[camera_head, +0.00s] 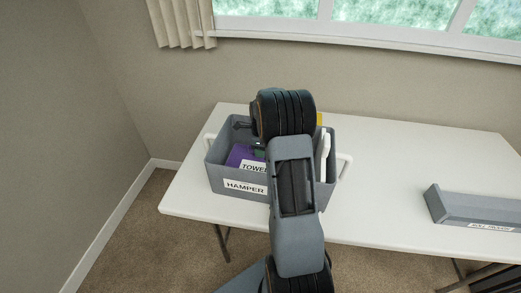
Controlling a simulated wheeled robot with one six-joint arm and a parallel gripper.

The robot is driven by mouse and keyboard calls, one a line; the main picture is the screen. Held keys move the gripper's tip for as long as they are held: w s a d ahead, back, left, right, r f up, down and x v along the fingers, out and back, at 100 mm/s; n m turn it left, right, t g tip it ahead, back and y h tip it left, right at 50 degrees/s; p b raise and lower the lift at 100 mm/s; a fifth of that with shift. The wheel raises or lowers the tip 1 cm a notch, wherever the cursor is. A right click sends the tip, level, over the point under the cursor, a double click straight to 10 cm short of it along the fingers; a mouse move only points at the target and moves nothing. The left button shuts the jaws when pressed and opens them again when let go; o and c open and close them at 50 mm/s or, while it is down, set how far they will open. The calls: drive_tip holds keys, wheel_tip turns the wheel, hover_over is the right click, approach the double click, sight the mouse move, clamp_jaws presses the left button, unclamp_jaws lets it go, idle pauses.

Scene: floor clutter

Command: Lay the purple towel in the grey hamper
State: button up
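The grey hamper (215,172), labelled HAMPER, stands on the white table and has white handles at its sides. The purple towel (236,155), with a label starting TOWE, lies inside the hamper at the left. My arm covers the towel's right side and the middle of the hamper. The arm reaches over the hamper, and my gripper cannot be made out behind it. I cannot tell whether the gripper touches the towel.
A dark item (241,125) shows at the hamper's back left, and a white item (324,156) stands at its right. A long grey box (475,207) lies at the table's right. The white table (400,165) is clear between them. Walls stand behind and left.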

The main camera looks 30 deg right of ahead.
drive_tip(key=o, duration=0.3)
drive_tip(key=shift+o, duration=0.2)
drive_tip(key=shift+r, duration=0.1)
wheel_tip(320, 180, up, 12)
wheel_tip(320, 180, up, 3)
drive_tip(key=n, duration=0.6)
hover_over(251, 165)
drive_tip(key=s+a+n+t, duration=0.3)
drive_tip(key=s+a+n, duration=1.2)
drive_tip(key=n, duration=0.6)
drive_tip(key=shift+s+f+n, duration=0.25)
drive_tip(key=shift+s+n, duration=0.05)
drive_tip(key=shift+s, duration=0.75)
drive_tip(key=shift+a+r+p, duration=0.1)
drive_tip(key=shift+r+p, duration=0.05)
drive_tip(key=shift+p, duration=0.2)
